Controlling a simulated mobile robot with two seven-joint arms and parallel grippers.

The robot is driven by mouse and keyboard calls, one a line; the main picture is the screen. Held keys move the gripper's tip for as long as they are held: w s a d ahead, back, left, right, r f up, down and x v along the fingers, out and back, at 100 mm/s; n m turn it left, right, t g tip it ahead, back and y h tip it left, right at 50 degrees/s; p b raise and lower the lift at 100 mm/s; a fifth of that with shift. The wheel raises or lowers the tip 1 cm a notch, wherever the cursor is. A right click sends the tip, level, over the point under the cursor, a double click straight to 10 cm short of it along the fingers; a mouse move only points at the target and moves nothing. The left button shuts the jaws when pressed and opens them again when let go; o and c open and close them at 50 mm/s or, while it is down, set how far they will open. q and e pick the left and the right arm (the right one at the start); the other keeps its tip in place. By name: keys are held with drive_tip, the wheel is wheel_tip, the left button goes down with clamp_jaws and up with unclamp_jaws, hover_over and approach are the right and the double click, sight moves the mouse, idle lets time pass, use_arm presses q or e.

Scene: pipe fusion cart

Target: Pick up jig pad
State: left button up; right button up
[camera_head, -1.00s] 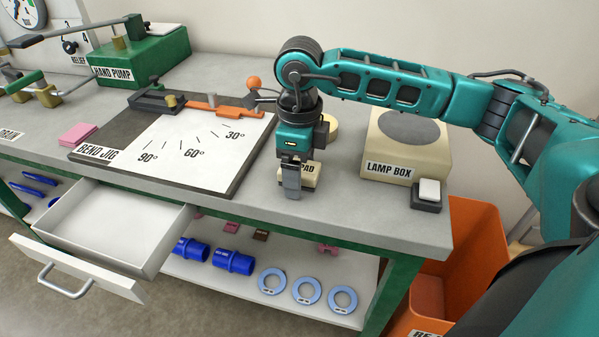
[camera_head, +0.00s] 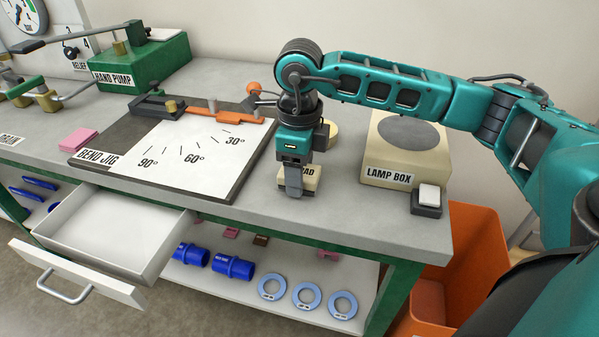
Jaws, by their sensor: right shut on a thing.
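The jig pad (camera_head: 311,178) is a small cream block with a black-lettered label, of which only "AD" shows. It is on or just above the grey bench top, between the bend jig board and the lamp box. My right gripper (camera_head: 293,184) points down over it and is shut on it; its fingers hide the pad's middle and left label. Whether the pad touches the bench I cannot tell. My left gripper is not in view.
The bend jig (camera_head: 190,165) lies to the left, with an orange arm and ball handle. The lamp box (camera_head: 407,150) and a small switch block (camera_head: 427,198) stand to the right. A drawer (camera_head: 110,238) hangs open below. A round cream thing (camera_head: 332,131) sits behind my gripper.

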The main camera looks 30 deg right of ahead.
use_arm(q)
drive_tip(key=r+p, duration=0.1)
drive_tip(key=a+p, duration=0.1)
drive_tip(key=p, duration=0.1)
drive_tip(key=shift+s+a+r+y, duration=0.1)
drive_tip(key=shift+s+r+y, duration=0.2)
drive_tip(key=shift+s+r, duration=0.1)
use_arm(e)
wheel_tip(320, 180, up, 20)
drive_tip(key=shift+f, duration=0.25)
drive_tip(key=o, duration=0.5)
drive_tip(key=c, duration=0.4)
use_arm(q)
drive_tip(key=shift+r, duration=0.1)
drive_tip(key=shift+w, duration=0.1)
